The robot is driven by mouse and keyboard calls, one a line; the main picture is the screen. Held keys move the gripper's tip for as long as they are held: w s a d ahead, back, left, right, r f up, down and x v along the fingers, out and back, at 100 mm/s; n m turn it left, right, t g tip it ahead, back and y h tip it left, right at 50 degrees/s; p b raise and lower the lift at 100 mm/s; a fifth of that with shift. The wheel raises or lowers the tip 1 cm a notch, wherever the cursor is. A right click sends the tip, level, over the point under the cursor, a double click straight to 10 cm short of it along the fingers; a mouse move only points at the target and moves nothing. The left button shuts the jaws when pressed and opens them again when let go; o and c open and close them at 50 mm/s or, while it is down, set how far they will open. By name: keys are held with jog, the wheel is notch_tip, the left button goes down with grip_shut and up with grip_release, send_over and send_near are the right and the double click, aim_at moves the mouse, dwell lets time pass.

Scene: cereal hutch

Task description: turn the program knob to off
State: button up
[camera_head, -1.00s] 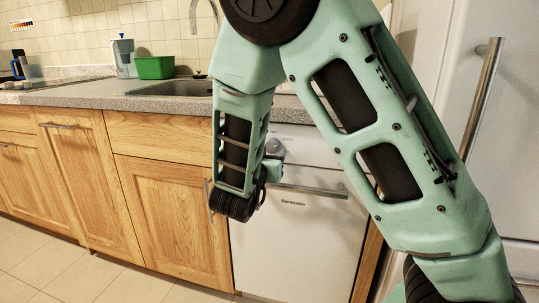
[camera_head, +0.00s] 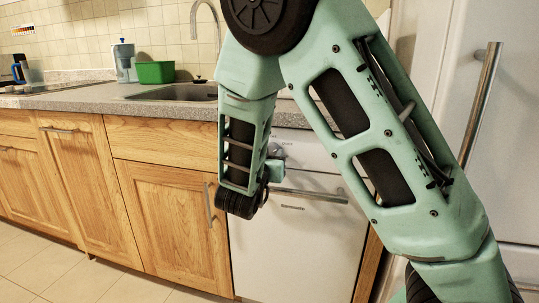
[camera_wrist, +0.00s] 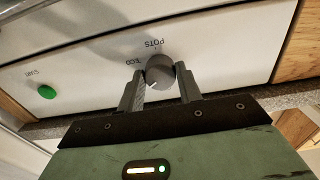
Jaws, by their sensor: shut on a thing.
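The program knob (camera_wrist: 159,71) is a round grey dial on the white dishwasher's control panel, with the labels POTS and ECO beside it in the wrist view. A small pale mark shows low on its face; I cannot read its exact setting, and no off label is visible. My gripper (camera_wrist: 161,80) is shut on the knob, one finger on each side. In the head view the dishwasher (camera_head: 290,245) stands under the counter, and the knob (camera_head: 278,150) shows only partly beside my arm, which hides most of the gripper.
A green start button (camera_wrist: 46,91) sits apart from the knob on the same panel. The dishwasher's bar handle (camera_head: 310,193) runs below the panel. The counter (camera_head: 150,104) edge is above it. A tall white cabinet with a metal handle (camera_head: 481,100) stands at right.

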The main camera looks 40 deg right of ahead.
jog(key=shift+r+p, duration=0.15)
jog(key=shift+p, duration=0.2)
jog(key=n+p, duration=0.2)
jog(key=p, duration=0.1)
jog(key=shift+r+p, duration=0.2)
jog(key=shift+p, duration=0.1)
jog(key=n+p, duration=0.3)
jog(key=p, duration=0.2)
jog(key=shift+s+n+p, duration=0.1)
jog(key=shift+n+p, duration=0.2)
jog(key=shift+p, duration=0.05)
jog(key=n+p, duration=0.4)
jog(key=p, duration=0.1)
jog(key=shift+f, duration=0.1)
jog(key=shift+f+n+p, duration=0.15)
jog(key=shift+n+p, duration=0.85)
jog(key=shift+f, duration=0.1)
jog(key=o, duration=1)
